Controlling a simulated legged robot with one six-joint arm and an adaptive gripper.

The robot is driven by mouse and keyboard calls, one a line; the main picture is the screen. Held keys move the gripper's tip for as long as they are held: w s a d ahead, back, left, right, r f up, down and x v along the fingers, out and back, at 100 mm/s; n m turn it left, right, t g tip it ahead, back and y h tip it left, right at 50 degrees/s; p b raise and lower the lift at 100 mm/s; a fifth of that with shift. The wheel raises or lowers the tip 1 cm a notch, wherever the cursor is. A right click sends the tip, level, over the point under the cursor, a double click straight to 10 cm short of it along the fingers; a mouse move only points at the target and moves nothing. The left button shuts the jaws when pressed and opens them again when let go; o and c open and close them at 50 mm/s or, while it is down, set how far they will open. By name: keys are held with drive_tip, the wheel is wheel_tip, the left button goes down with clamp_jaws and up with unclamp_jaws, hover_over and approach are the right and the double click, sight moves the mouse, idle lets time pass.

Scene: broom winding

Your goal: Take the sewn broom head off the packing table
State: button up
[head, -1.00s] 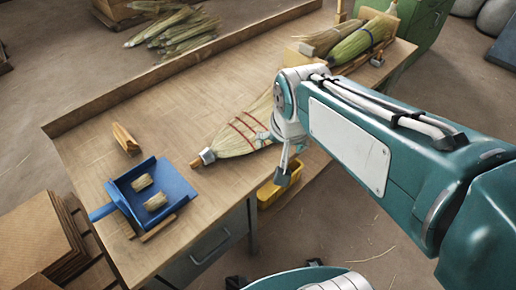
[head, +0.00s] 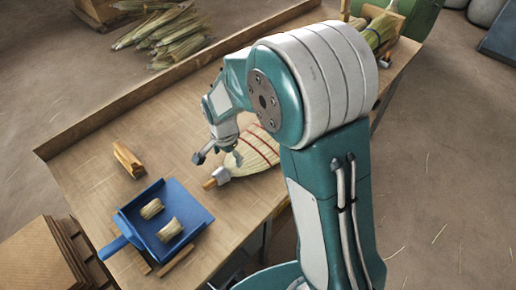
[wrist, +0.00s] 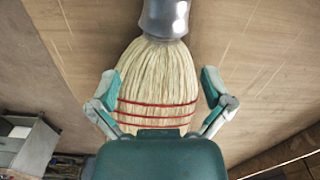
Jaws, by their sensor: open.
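The sewn broom head (head: 254,156) lies flat on the packing table (head: 95,150), with pale straw, red stitching rows and a metal collar (head: 219,176) with a short wooden stub. My arm hides part of its straw in the head view. In the wrist view the broom head (wrist: 158,80) lies between my open fingers, collar pointing away. My gripper (head: 216,156) is open and empty, above the collar end in the head view; its fingers show on both sides of the straw in the wrist view (wrist: 160,100). I cannot tell whether they touch it.
A blue dustpan (head: 190,208) with two small straw bundles sits at the table's near left, beside a small wooden block (head: 128,160). A raised ledge (head: 140,92) runs along the far edge. Straw bundles (head: 160,28) lie beyond it. More broom straw (head: 382,28) is at the right end.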

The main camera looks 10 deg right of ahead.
sight(230, 166)
drive_tip(key=shift+a+f, duration=0.2)
drive_tip(key=shift+f, duration=0.8)
drive_tip(key=f, duration=0.5)
drive_tip(key=shift+d+f, duration=0.15)
drive_tip(key=shift+d, duration=0.25)
drive_tip(key=shift+a, duration=0.1)
